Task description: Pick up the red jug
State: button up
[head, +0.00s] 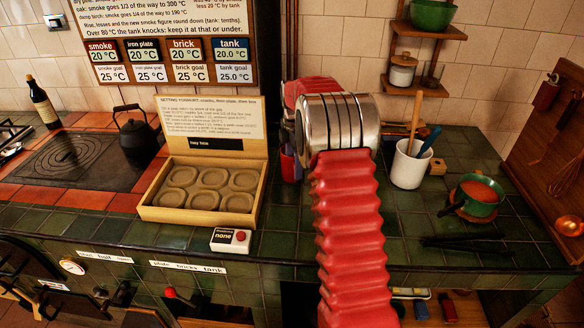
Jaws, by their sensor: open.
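No red jug shows clearly in the head view. A small red and blue-purple thing (290,165) stands on the green tiled counter, just left of my arm and mostly hidden behind it. I cannot tell if it is the jug. My arm's red ribbed sleeve and metal joint rise through the middle of the view, and the arm's far part bends away behind the joint. My gripper is hidden behind my own arm.
A wooden box with round moulds (205,187) and a small button box (231,240) stand left of my arm. A black kettle (137,133) and bottle (42,103) are farther left. A white utensil crock (409,165) and green pan (476,196) stand right. Shelves (412,88) hang behind.

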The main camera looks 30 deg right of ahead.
notch_tip(320, 180, down, 5)
jog(key=shift+f, duration=0.1)
jog(key=shift+c, duration=0.2)
dwell(0.4)
grip_shut()
dwell(0.5)
jog(key=shift+w, duration=0.1)
